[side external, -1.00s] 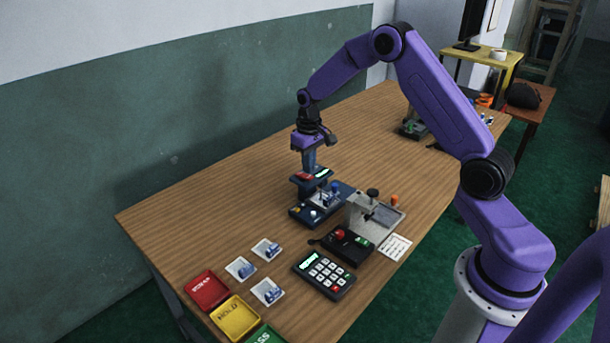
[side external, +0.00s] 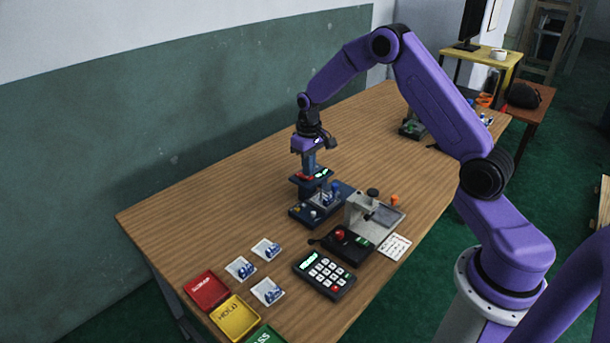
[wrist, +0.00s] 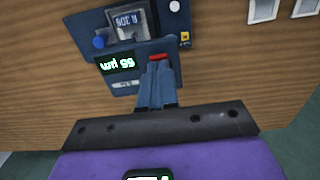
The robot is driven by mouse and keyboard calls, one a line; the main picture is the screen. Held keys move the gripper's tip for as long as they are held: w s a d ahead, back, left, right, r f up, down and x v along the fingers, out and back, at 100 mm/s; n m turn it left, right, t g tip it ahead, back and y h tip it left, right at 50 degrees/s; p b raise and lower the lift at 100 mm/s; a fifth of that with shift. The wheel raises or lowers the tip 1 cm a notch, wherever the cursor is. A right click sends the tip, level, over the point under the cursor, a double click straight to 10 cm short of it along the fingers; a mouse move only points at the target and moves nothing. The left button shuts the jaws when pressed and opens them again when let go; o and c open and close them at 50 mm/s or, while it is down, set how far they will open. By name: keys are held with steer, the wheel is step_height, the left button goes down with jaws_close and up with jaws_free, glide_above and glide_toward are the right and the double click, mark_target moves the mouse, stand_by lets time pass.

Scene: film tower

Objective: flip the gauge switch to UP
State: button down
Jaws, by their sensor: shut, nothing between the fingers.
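The gauge is a dark blue unit (side external: 332,203) on the wooden table, with a raised head carrying a lit green display and a red switch. The red switch (wrist: 158,57) sits beside the display, right at my fingertips. My gripper (wrist: 157,66) is shut and empty, pointing down; it also shows in the side view (side external: 309,174) over the gauge head. I cannot tell whether the fingertips touch the switch, and its position is partly hidden.
The table left of the gauge is clear.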

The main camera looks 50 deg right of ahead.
steer(key=shift+f, duration=0.6)
stand_by(0.3)
steer(key=shift+r, duration=3.55)
steer(key=s+a+r+n, duration=0.3)
steer(key=s+a+r, duration=0.1)
steer(key=s+a, duration=0.45)
steer(key=s+a+r+n, duration=0.3)
steer(key=s+a+r, duration=0.1)
steer(key=s+a, duration=0.45)
steer(key=s+d+n, duration=0.2)
steer(key=s+n, duration=0.4)
steer(key=s, duration=1.4)
steer(key=shift+s+d+r+n, duration=0.15)
steer(key=shift+s+r+n, duration=0.05)
steer(key=shift+s+n, duration=0.15)
